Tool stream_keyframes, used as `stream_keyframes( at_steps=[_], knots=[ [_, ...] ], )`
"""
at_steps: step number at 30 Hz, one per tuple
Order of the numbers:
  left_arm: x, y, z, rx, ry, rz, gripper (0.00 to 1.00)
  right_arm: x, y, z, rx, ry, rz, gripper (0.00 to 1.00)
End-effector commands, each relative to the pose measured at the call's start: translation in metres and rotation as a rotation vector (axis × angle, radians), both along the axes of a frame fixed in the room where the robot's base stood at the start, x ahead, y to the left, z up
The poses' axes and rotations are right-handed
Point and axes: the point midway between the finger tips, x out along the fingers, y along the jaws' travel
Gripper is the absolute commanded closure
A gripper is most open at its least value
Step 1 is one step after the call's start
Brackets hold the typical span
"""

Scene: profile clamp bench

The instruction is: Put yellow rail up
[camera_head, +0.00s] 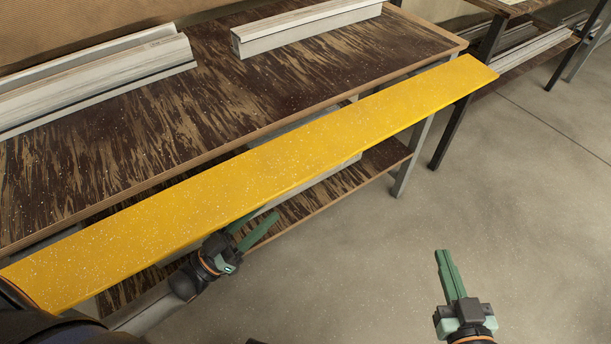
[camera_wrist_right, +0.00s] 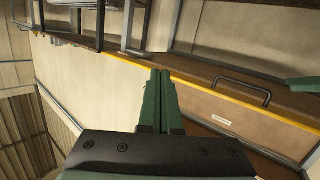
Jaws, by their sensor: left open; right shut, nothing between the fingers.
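The yellow rail (camera_head: 270,170) is a long flat bar. It runs diagonally across the head view along the bench's front side, from the lower left to past the bench's right corner. What holds it up is hidden. My left gripper (camera_head: 260,222) is open at the rail's lower edge, left of the middle. One finger is partly hidden by the rail, and I cannot tell whether it touches. My right gripper (camera_head: 447,272) is shut and empty, over the floor right of the rail and apart from it. Its closed fingers also show in the right wrist view (camera_wrist_right: 161,100).
The brown bench (camera_head: 150,125) carries a grey profile stack (camera_head: 100,75) at left and another grey profile (camera_head: 305,25) at the back. A lower shelf (camera_head: 350,180) lies under it. A second bench stands at upper right. The floor (camera_head: 530,200) at right is clear.

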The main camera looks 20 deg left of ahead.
Motion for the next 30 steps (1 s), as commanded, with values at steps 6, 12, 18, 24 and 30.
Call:
stream_keyframes(
  at_steps=[6,12,18,24,30],
  knots=[
    [0.031,-0.022,0.017,-0.003,-0.005,0.000,0.55,0.001,0.000,0.004,0.000,-0.015,0.001,1.00],
    [0.062,-0.043,0.032,-0.003,-0.005,0.001,0.55,0.003,0.000,0.012,0.001,-0.052,0.005,1.00],
    [0.081,-0.057,0.042,-0.001,-0.002,0.000,0.55,0.004,0.001,0.020,0.002,-0.082,0.007,1.00],
    [0.088,-0.062,0.045,0.000,0.001,0.001,0.55,0.004,0.001,0.023,0.003,-0.097,0.008,1.00],
    [0.088,-0.062,0.045,0.000,0.001,0.001,0.55,0.004,0.001,0.024,0.003,-0.098,0.008,1.00]
  ],
)
